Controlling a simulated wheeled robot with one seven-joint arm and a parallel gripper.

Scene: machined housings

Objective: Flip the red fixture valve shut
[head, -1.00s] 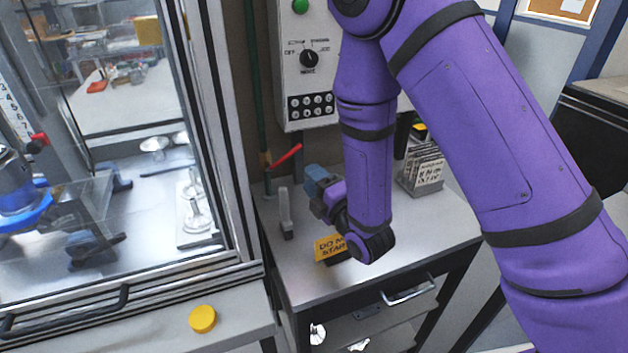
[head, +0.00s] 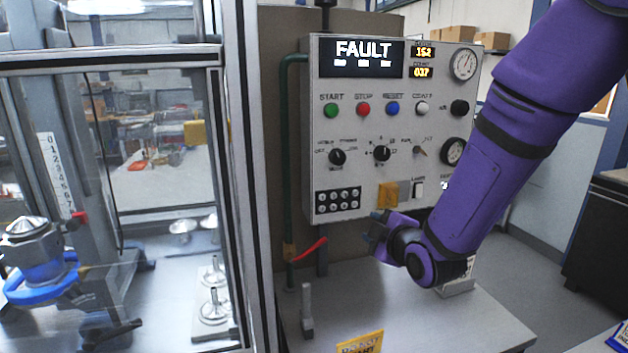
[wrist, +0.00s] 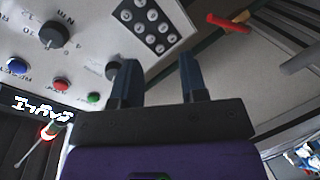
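The red valve lever (head: 309,250) sits on a brass fitting (head: 289,253) low on a green pipe (head: 287,160), left of the control panel. It slants up to the right from the fitting. In the wrist view the red lever (wrist: 228,22) shows at the upper right, clear of my fingers. My gripper (head: 374,232) is in front of the panel's lower edge, to the right of the lever and apart from it. In the wrist view my gripper (wrist: 160,75) has two dark fingers spread with an empty gap between them.
The control panel (head: 350,110) with knobs and buttons shows FAULT. A grey upright post (head: 307,310) stands on the bench (head: 420,310) below the lever. A yellow sign (head: 360,343) is at the front. The glazed enclosure (head: 238,150) borders the left, with a small red part (head: 80,217) inside.

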